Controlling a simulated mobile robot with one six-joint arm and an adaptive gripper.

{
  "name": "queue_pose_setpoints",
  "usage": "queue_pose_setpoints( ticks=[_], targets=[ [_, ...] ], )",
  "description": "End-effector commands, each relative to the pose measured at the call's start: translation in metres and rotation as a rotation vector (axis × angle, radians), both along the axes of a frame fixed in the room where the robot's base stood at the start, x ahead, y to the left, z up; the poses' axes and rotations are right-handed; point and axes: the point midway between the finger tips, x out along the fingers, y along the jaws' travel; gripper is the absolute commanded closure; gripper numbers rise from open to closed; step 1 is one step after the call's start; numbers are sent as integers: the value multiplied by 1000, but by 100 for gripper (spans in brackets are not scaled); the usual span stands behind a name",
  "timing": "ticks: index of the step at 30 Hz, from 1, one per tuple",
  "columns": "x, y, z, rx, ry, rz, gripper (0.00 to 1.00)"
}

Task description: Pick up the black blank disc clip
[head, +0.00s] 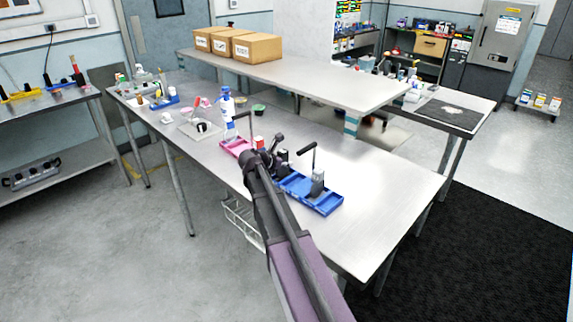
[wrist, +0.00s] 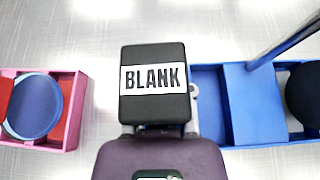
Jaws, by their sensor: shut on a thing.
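The black blank disc clip (wrist: 154,108) is a dark block with a white label reading BLANK. It fills the middle of the wrist view, directly in front of my purple gripper (wrist: 160,135). My gripper is shut on it; the fingertips are mostly hidden behind the block. The clip is at the left end of the blue tray (wrist: 210,110), beside or over it; I cannot tell whether it is clear of the tray. In the head view my gripper (head: 272,160) is over the table between the pink and blue trays, and the clip is hard to make out.
A pink tray (wrist: 72,112) with a blue disc and red part lies left. The blue tray holds a rod (wrist: 282,40) and a dark round part (wrist: 303,92). A blue-and-white bottle (head: 227,103) stands behind. The metal table (head: 390,185) is clear to the right.

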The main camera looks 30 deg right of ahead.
Motion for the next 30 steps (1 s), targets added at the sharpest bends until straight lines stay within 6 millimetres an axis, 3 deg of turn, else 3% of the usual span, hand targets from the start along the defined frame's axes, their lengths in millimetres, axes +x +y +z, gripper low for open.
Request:
queue_pose_setpoints(
  ticks=[16,18,30],
  targets=[
    [-3,0,40,0,0,0,100],
    [-24,9,36,0,1,0,100],
    [-106,44,45,-1,0,0,100]
  ],
)
